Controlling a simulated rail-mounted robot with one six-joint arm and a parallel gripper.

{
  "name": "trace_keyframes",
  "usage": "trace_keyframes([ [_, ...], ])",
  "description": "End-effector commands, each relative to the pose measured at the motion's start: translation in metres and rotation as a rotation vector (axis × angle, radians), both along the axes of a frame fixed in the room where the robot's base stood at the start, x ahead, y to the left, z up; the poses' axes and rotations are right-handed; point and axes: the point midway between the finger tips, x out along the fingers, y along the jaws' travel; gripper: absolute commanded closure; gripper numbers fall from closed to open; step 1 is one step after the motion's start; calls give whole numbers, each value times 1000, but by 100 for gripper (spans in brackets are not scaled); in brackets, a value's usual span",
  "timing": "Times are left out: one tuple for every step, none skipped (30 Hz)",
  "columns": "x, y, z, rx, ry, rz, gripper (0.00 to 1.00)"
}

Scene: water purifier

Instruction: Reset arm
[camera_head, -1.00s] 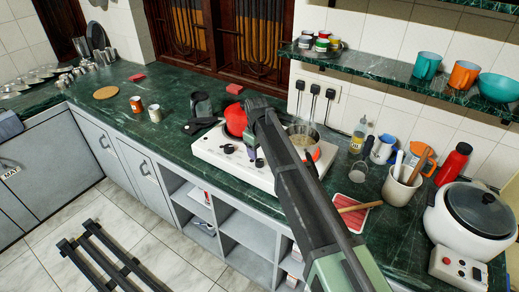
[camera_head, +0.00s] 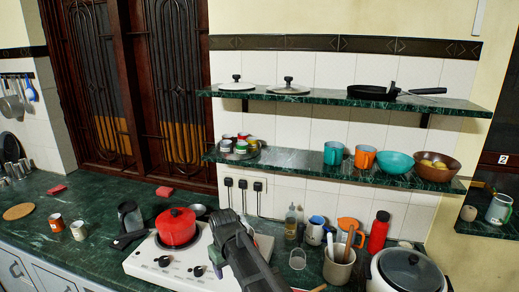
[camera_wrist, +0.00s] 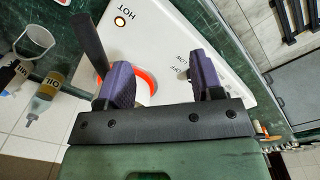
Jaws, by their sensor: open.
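My gripper (camera_wrist: 163,80) is open in the wrist view, its two purple fingers wide apart with nothing held. A black handle (camera_wrist: 90,45) rises beside the left finger. In the head view my arm crosses the right part of the stove (camera_head: 150,266), hiding what stands there. The red pot (camera_head: 176,227) sits with its lid on at the stove's left side.
A utensil crock (camera_head: 338,268), mugs, a red bottle (camera_head: 378,232) and a rice cooker (camera_head: 405,272) crowd the counter right of my arm. Two green shelves hold lids, a black pan (camera_head: 376,91), cups and bowls.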

Motion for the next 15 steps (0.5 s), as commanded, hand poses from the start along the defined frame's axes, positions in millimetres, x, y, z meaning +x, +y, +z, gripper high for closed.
trace_keyframes([
  [-30,-52,0,3,3,-101,40],
  [-41,-77,0,6,6,-162,40],
  [-57,-110,0,9,8,-242,40],
  [-70,-134,0,10,10,-301,40],
  [-83,-157,0,12,11,-356,40],
  [-100,-185,0,15,13,-424,40],
  [-112,-205,0,16,14,-471,40],
  [-123,-222,0,17,15,-511,40],
  [-135,-242,0,19,15,-554,40],
  [-141,-255,0,20,15,-583,40],
  [-145,-266,0,19,15,-609,40],
  [-144,-278,0,20,14,-638,40],
  [-142,-284,0,20,14,-652,40],
  [-141,-287,0,20,14,-660,40],
  [-140,-290,0,21,14,-666,40],
])
